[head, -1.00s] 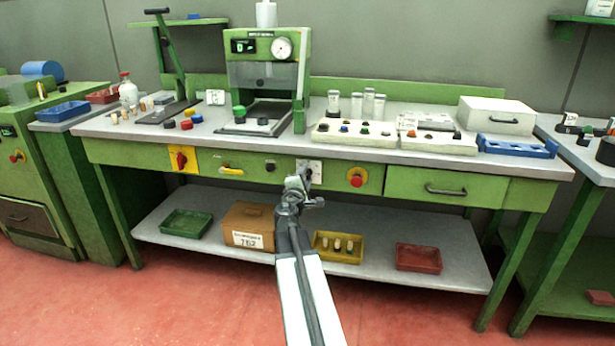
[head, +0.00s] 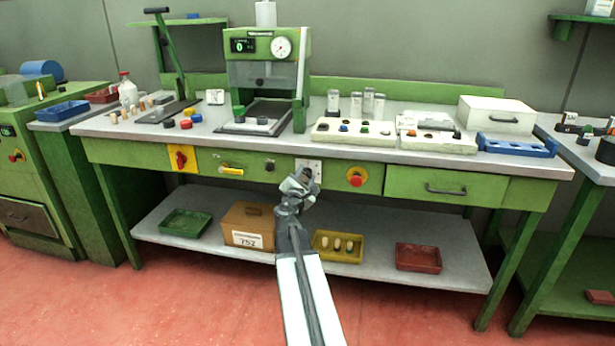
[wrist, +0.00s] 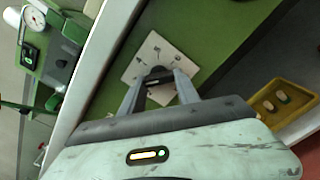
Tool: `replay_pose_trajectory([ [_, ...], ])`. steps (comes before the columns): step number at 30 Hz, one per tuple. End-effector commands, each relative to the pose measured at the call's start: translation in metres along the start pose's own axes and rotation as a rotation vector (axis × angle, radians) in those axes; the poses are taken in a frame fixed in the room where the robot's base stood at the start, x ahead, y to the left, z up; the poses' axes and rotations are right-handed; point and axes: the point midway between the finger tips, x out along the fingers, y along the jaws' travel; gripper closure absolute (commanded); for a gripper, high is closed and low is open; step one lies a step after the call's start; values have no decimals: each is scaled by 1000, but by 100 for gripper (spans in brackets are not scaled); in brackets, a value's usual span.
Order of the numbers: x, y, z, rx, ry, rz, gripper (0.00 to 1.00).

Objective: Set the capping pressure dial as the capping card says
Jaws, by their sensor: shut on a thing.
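The pressure dial is a dark knob (wrist: 158,71) on a white square plate (head: 314,165) on the green front of the bench. The plate also shows in the wrist view (wrist: 141,67), with small marks around the knob that I cannot read. My gripper (wrist: 160,80) is shut on the knob, one finger on each side, and hides part of it. In the head view my gripper (head: 306,176) covers the lower left of the plate. A small white card (head: 215,97) stands on the bench left of the green press (head: 268,45); its marks are too small to read.
A yellow-backed red switch (head: 181,159), a yellow handle (head: 231,169) and a red button (head: 356,178) sit along the bench front. Below, the shelf (head: 380,270) holds a cardboard box (head: 248,215) and a yellow tray (head: 338,259).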

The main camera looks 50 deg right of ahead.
Motion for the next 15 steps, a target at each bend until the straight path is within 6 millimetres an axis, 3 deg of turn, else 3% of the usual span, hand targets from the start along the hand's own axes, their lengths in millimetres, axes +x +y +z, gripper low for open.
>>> replay_pose_trajectory([
  [11, -1, 4, -3, -4, 8, 9, 100],
  [12, -1, 4, -3, -4, 8, 9, 56],
  [14, -1, 3, -3, -4, 7, 8, 40],
  [15, -1, 3, -2, -4, 6, 7, 40],
])
